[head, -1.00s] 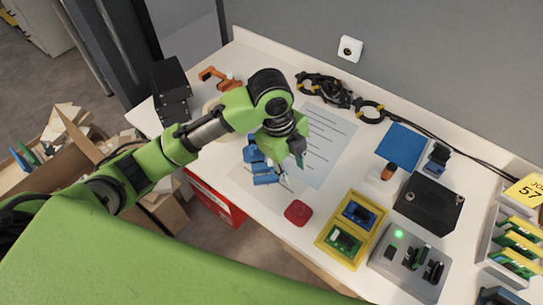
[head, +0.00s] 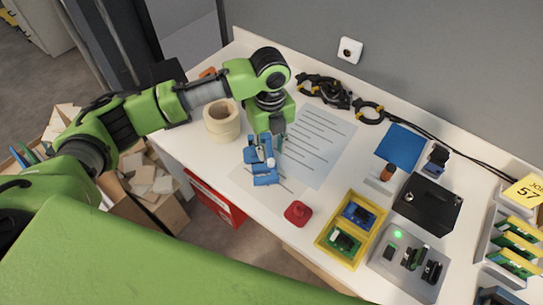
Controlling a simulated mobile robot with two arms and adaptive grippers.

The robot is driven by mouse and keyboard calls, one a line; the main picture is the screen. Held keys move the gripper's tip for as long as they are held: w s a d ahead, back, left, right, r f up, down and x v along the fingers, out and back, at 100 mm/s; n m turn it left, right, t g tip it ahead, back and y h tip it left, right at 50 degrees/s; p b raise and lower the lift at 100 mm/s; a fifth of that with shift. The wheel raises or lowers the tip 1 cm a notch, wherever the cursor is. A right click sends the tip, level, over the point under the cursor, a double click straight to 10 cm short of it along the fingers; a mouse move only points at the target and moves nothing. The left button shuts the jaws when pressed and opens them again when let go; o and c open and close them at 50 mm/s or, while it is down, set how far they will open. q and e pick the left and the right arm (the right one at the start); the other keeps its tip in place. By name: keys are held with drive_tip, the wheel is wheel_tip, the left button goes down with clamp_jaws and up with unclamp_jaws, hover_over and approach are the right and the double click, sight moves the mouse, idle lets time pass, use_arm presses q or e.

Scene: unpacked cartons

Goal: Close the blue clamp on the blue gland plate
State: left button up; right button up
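A blue clamp (head: 264,173) stands on the white bench at the left end of a printed sheet. Its upper part is partly hidden by my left gripper (head: 268,145), which points down over it. The fingers are close to or touching the clamp's upper part; I cannot tell which, nor how far apart they are. Whether the clamp's arm is up or down is not clear. A flat blue square (head: 402,144) lies towards the back right; I cannot tell whether it is the gland plate. My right gripper is not in view.
A tape roll (head: 221,121) stands left of the clamp, and a red knob-like piece (head: 298,213) to its front right. A yellow tray (head: 327,244) with boards, a grey fixture (head: 383,264) and a black box (head: 433,204) fill the right. Black cables (head: 325,88) lie along the back.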

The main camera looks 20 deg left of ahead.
sight(271, 161)
use_arm(q)
wheel_tip(271, 161, down, 5)
drive_tip(key=shift+f, duration=0.1)
idle(0.3)
clamp_jaws()
